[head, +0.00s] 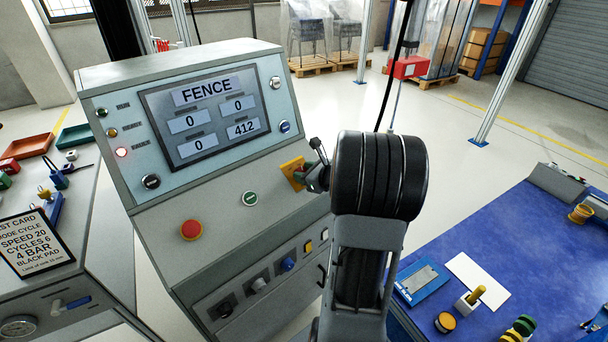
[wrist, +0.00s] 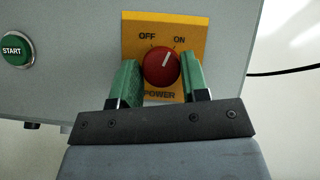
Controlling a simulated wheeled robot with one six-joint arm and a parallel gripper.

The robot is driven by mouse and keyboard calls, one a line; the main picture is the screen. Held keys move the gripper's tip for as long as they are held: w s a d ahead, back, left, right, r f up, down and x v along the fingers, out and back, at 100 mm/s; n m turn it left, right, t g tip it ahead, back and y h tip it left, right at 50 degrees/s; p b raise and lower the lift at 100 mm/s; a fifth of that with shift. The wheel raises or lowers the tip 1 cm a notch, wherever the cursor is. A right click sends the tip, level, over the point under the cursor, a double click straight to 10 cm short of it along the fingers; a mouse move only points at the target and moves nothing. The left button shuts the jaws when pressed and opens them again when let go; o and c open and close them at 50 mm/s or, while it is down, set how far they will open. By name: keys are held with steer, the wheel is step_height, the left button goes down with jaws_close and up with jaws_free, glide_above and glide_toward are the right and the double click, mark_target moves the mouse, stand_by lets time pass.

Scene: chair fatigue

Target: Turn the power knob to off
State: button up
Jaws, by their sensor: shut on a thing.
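The red power knob (wrist: 158,72) sits on a yellow plate (wrist: 134,30) marked OFF, ON and POWER in the wrist view. Its white pointer line leans up and to the right, toward ON. My gripper (wrist: 160,80) has one green finger on each side of the knob and is shut on it. In the head view the yellow plate (head: 291,168) shows on the right side of the console's sloped panel. My gripper (head: 313,178) reaches it from the right and hides most of the knob there.
The console (head: 150,205) has a screen (head: 205,115) reading FENCE, a red button (head: 191,230) and a green button (head: 249,198), the green START button (wrist: 15,51) in the wrist view. A blue-topped bench (head: 440,270) with small parts stands at right. A test card (head: 35,245) stands at left.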

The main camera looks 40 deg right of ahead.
steer(key=n+y, duration=0.1)
steer(key=n, duration=0.1)
steer(key=n+g+y, duration=0.1)
steer(key=n, duration=0.1)
steer(key=n+y+b, duration=0.1)
steer(key=n, duration=0.1)
steer(key=shift+d+n+g, duration=0.3)
steer(key=shift+w+d+r+n+g+y, duration=0.1)
steer(key=shift+n+g+y, duration=0.5)
steer(key=shift+n, duration=0.65)
steer(key=shift+w+r+n+g+y, duration=0.1)
steer(key=shift+n+g+y, duration=0.5)
steer(key=shift+n, duration=0.65)
steer(key=o, duration=0.9)
steer(key=shift+f, duration=0.1)
steer(key=p+v, duration=0.1)
steer(key=v, duration=1.3)
steer(key=shift+p, duration=0.3)
steer(key=shift+w, duration=0.15)
